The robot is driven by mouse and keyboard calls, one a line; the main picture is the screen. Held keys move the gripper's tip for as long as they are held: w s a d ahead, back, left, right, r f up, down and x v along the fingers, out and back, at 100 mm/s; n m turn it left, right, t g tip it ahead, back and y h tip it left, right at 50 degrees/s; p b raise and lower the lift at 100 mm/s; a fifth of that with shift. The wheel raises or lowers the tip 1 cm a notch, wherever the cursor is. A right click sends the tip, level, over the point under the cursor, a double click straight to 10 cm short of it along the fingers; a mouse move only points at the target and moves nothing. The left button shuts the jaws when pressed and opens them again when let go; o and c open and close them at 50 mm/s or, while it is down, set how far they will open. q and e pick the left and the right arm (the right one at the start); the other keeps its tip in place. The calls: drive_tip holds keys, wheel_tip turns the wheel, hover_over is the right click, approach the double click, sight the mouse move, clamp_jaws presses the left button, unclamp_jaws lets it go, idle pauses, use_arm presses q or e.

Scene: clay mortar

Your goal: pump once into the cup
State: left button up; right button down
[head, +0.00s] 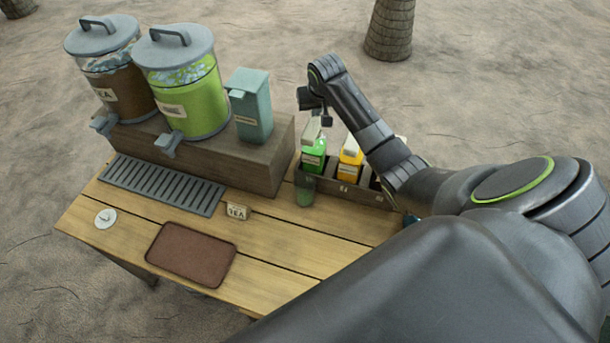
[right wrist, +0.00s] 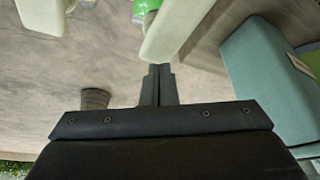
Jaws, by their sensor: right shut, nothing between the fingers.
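A small dark green see-through cup (head: 305,190) stands on the wooden table in front of the bottle rack. Behind it is a green bottle (head: 314,157) with a pale pump head (head: 312,130). A yellow bottle (head: 350,162) with a pale pump stands to its right. My right gripper (head: 326,120) is shut and empty, just above the green bottle's pump head. In the right wrist view its closed fingers (right wrist: 157,85) point at the pale pump head (right wrist: 176,32); I cannot tell if they touch. My left gripper is not in view.
Two drink dispensers (head: 190,100) and a teal box (head: 252,115) stand on a wooden riser (head: 240,160) to the left. A drip grate (head: 160,185), a small TEA sign (head: 237,212), a brown tray (head: 190,255) and a white disc (head: 105,218) lie on the table.

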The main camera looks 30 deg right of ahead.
drive_tip(key=shift+r, duration=3)
drive_tip(key=shift+f, duration=0.1)
